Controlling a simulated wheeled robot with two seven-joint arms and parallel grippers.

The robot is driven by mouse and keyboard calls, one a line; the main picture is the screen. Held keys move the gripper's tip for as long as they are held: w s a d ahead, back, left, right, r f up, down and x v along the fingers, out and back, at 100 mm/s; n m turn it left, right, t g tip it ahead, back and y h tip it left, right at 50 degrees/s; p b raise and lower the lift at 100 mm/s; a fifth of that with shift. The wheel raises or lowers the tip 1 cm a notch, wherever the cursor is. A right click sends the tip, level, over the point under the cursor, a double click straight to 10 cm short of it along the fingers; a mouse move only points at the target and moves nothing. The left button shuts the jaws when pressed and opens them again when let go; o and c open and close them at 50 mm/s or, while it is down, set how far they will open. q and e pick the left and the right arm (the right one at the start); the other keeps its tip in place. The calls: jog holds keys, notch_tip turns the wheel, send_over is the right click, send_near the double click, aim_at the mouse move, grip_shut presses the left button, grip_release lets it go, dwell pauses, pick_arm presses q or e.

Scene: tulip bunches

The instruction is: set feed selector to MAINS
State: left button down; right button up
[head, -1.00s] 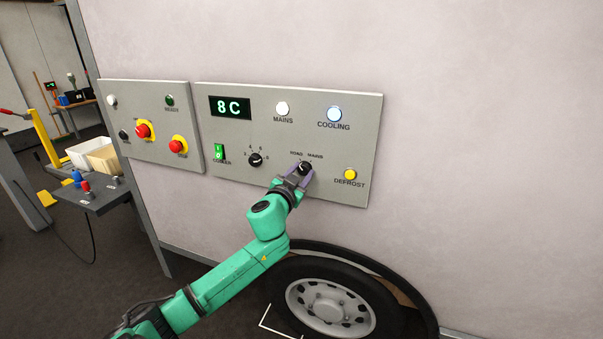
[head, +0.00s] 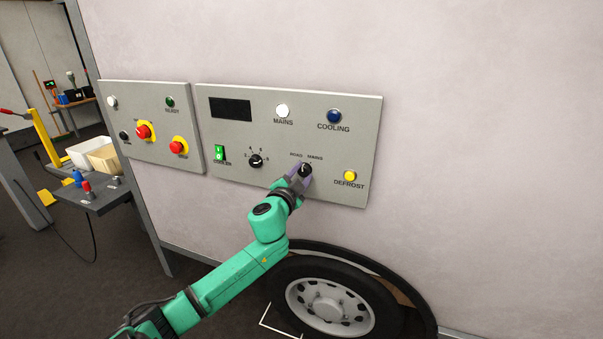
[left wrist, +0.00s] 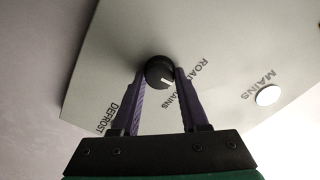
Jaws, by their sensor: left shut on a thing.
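The feed selector (head: 305,169) is a round black knob on the grey control panel, under the labels ROAD and MAINS. My left gripper (head: 303,174) reaches it from below and is shut on it, one finger on each side. In the left wrist view the knob (left wrist: 160,72) sits between the purple fingertips (left wrist: 159,75). A white pointer mark shows on its face; I cannot tell surely which label it points to. The right finger partly covers the MAINS label. The display (head: 231,109) is dark, the MAINS lamp (head: 282,111) white, the COOLING lamp (head: 334,116) dark blue. My right gripper is out of view.
Left of the selector are a second black dial (head: 256,161) and a green rocker switch (head: 220,153). A yellow DEFROST button (head: 350,175) is close on the right. A smaller panel with red buttons (head: 143,131) is further left. A wheel (head: 331,307) is below.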

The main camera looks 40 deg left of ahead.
pick_arm(q)
jog(key=m, duration=0.4)
jog(key=shift+p, duration=0.4)
jog(key=shift+f+m+p, duration=0.1)
jog(key=shift+m+p, duration=0.2)
jog(key=shift+m, duration=1.8)
jog(key=shift+c, duration=2.1)
grip_release()
